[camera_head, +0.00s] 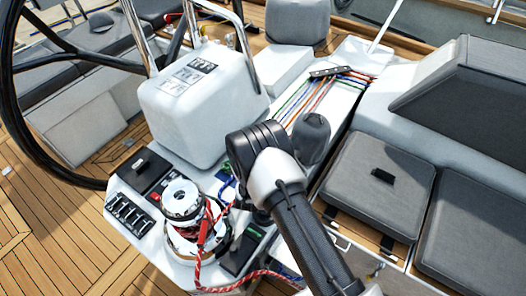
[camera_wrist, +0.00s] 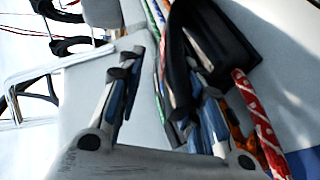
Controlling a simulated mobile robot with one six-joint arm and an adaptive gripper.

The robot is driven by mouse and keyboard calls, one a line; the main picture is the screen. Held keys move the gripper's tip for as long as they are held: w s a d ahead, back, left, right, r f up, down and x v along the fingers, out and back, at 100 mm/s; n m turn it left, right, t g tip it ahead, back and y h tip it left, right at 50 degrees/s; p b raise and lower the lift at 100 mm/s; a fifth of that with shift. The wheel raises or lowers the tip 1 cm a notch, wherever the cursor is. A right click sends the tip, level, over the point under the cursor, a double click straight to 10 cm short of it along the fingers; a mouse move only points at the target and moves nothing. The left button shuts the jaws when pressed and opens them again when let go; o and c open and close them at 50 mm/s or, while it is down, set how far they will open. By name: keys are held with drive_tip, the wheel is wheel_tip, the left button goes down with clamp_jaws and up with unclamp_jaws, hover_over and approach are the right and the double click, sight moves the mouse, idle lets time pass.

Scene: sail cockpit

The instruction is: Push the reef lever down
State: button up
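I cannot tell for certain which part is the reef lever. Several black clutch levers (camera_head: 130,214) stand in a row at the left edge of the white console, left of the winch. Blue and green parts (camera_head: 227,187) show near my wrist, partly hidden by it. In the wrist view my gripper (camera_wrist: 163,80) is open, its two fingers apart with dark blue inner pads. Coloured ropes run behind the gap between them. A large dark curved part (camera_wrist: 212,42) stands close beyond the right finger; whether they touch is unclear. In the head view my arm hides the fingers.
A silver winch (camera_head: 182,200) with red rope (camera_head: 206,232) stands left of my wrist. A white box (camera_head: 200,100) with labels is behind it. A dark grey covered winch (camera_head: 311,137) is just right of my arm. A steering wheel (camera_head: 38,150) is at left, cushions (camera_head: 378,185) at right.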

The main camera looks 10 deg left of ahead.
drive_tip(key=v, duration=0.6)
drive_tip(key=shift+s+r, duration=0.2)
drive_tip(key=shift+s, duration=0.15)
drive_tip(key=shift+s, duration=0.1)
drive_tip(key=f+p+v, duration=0.1)
drive_tip(key=p+v, duration=0.5)
drive_tip(key=v, duration=1.3)
drive_tip(key=shift+s, duration=0.65)
idle(0.3)
drive_tip(key=shift+w+f, duration=0.1)
idle(0.6)
